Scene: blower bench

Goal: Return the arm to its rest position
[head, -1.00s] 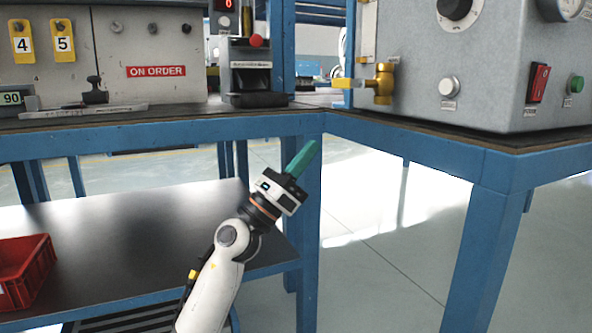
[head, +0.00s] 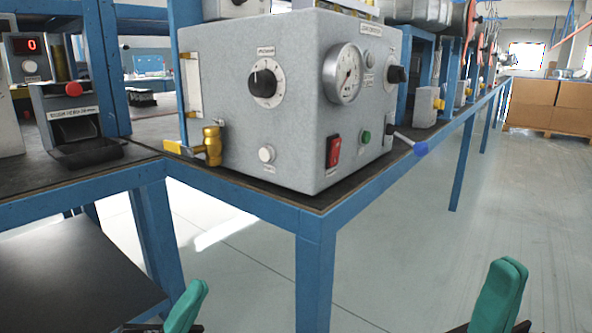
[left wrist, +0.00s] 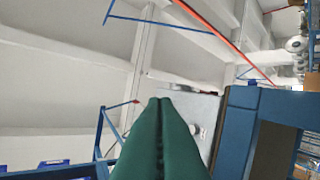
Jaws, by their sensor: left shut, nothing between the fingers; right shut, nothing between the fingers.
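My left gripper (head: 187,306) shows at the bottom of the head view, left of centre, with its green fingers pointing up. It is shut and empty, below the height of the bench top and apart from the bench. In the left wrist view its two green fingers (left wrist: 160,135) lie against each other with nothing between them. My right gripper (head: 500,295) shows at the lower right of the head view, shut and empty, over the open floor. Most of both arms is out of the picture.
A dark lower shelf (head: 70,275) is at the left. Cardboard boxes (head: 560,105) stand far right. The floor at the right is clear.

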